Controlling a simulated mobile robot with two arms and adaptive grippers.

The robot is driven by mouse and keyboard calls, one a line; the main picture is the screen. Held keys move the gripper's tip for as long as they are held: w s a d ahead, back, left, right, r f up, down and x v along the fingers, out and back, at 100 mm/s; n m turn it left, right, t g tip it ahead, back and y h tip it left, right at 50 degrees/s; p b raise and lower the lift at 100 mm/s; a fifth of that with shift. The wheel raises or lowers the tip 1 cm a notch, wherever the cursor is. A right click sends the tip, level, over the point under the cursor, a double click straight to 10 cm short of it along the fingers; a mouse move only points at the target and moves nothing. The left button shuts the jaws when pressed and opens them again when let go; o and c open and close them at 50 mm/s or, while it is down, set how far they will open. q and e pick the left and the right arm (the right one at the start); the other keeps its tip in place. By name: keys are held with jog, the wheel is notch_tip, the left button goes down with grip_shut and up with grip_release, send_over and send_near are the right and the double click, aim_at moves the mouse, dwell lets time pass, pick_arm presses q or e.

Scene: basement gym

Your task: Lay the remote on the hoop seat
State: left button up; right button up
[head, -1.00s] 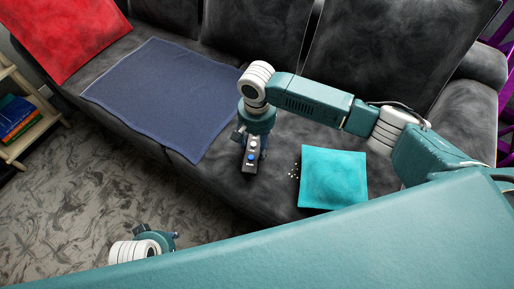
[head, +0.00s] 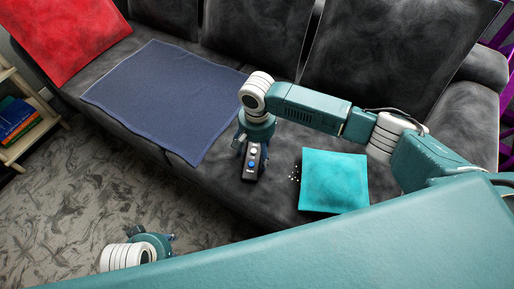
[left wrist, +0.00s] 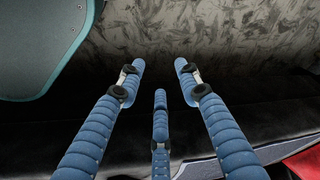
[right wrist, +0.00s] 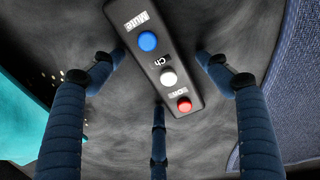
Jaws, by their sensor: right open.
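The black remote (head: 251,162) with blue, white and red buttons appears to lie on the dark grey sofa seat (head: 285,215), between the blue blanket and the turquoise cushion. In the right wrist view the remote (right wrist: 165,62) lies between the spread fingers. My right gripper (head: 252,143) is open, close above the remote; a fingertip on each side is near its edges, and I cannot tell whether they touch. My left gripper (head: 172,243) is low over the floor in front of the sofa; its fingers (left wrist: 160,75) are apart and empty. No hoop shape shows on the seat.
A blue blanket (head: 165,95) covers the seat to the left, below a red cushion (head: 65,35). A turquoise cushion (head: 334,182) lies to the right, with small white specks beside it. A wooden shelf (head: 35,140) with books stands at far left.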

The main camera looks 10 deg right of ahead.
aim_at(257, 153)
pick_arm(q)
jog(key=shift+f, duration=0.1)
pick_arm(e)
jog(key=shift+r, duration=0.15)
pick_arm(q)
notch_tip(257, 153, down, 12)
jog(key=s+p, duration=0.2)
jog(key=p, duration=0.1)
jog(key=shift+s+r+g+p, duration=0.2)
jog(key=shift+g+p, duration=0.1)
jog(key=shift+g, duration=0.1)
pick_arm(e)
notch_tip(257, 153, up, 12)
